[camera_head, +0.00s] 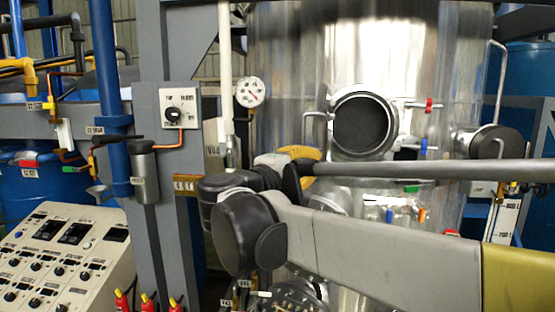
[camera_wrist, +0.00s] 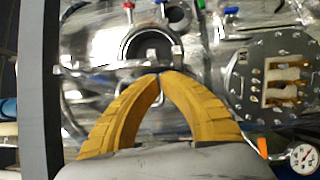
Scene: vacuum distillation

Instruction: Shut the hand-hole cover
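The round hand-hole (camera_head: 362,123) is on the front of the steel vessel (camera_head: 290,60), a dark disc inside a bright metal ring. I cannot tell whether that dark face is the cover or the open hole. A bent metal handle (camera_head: 317,122) shows at its left. In the wrist view the dark round face (camera_wrist: 147,45) lies just beyond my fingertips. My gripper (camera_head: 305,153) is left of and below the hand-hole in the head view. In the wrist view its yellow fingers (camera_wrist: 160,73) meet at their tips, with nothing clearly held between them.
Red (camera_head: 429,105), blue (camera_head: 423,147) and green (camera_head: 411,188) valve handles stick out right of the hand-hole. A dark round port (camera_head: 490,142) stands farther right. A bolted flange (camera_wrist: 275,80) and gauge (camera_wrist: 303,158) are at the wrist view's right. A control panel (camera_head: 65,250) is left.

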